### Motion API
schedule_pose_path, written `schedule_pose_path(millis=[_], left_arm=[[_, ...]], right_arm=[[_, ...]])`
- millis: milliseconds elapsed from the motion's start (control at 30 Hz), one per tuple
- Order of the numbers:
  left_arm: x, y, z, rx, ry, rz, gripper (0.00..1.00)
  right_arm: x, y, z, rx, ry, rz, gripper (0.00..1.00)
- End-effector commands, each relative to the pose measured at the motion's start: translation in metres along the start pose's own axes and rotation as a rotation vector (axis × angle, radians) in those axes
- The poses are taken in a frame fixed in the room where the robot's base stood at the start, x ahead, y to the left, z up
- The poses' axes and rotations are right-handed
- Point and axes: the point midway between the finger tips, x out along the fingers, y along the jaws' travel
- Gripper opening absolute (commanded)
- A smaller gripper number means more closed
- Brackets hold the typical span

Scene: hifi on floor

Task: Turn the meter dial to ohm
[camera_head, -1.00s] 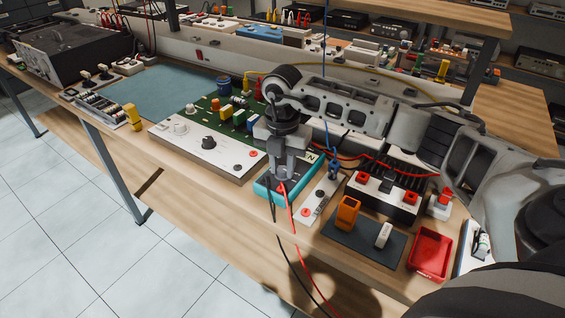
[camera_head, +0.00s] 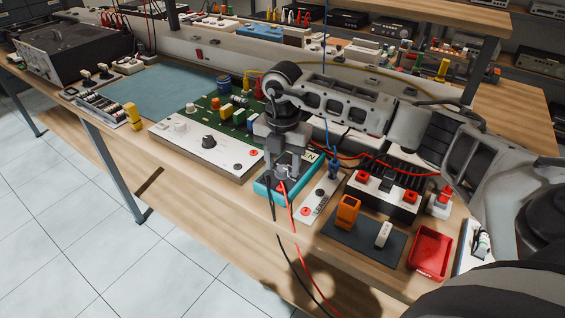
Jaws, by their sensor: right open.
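The meter is a teal-edged box (camera_head: 262,188) lying on the bench, with a black and a red lead running from its front end over the bench edge. My right gripper (camera_head: 283,174) points down over the meter, its fingers spread apart around the middle of the meter's face. The dial lies between or under the fingers and is mostly hidden, so its setting cannot be read. Whether the fingers touch the dial cannot be told. My left gripper is not in view.
A white and green circuit board (camera_head: 205,150) with a black knob is left of the meter. A narrow white strip (camera_head: 318,200) is close on its right. Further right are a dark mat (camera_head: 350,245) and a red tray (camera_head: 430,252). The bench's front edge is near.

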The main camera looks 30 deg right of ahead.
Motion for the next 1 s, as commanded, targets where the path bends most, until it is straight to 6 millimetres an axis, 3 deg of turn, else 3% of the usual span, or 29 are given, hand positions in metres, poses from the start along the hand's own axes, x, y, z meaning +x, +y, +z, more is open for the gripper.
schedule_pose_path(millis=[167, 600, 800, 1000], left_arm=[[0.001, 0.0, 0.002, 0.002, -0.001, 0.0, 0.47], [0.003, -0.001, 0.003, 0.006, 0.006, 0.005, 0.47], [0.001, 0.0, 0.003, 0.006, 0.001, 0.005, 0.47], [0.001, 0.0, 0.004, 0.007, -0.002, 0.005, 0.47]], right_arm=[[-0.029, 0.001, 0.001, -0.001, -0.003, 0.006, 0.46], [-0.13, 0.001, 0.0, 0.0, -0.002, 0.006, 0.46], [-0.152, 0.0, 0.0, 0.001, -0.001, 0.004, 0.46], [-0.156, 0.0, 0.0, 0.0, 0.0, 0.002, 0.46]])
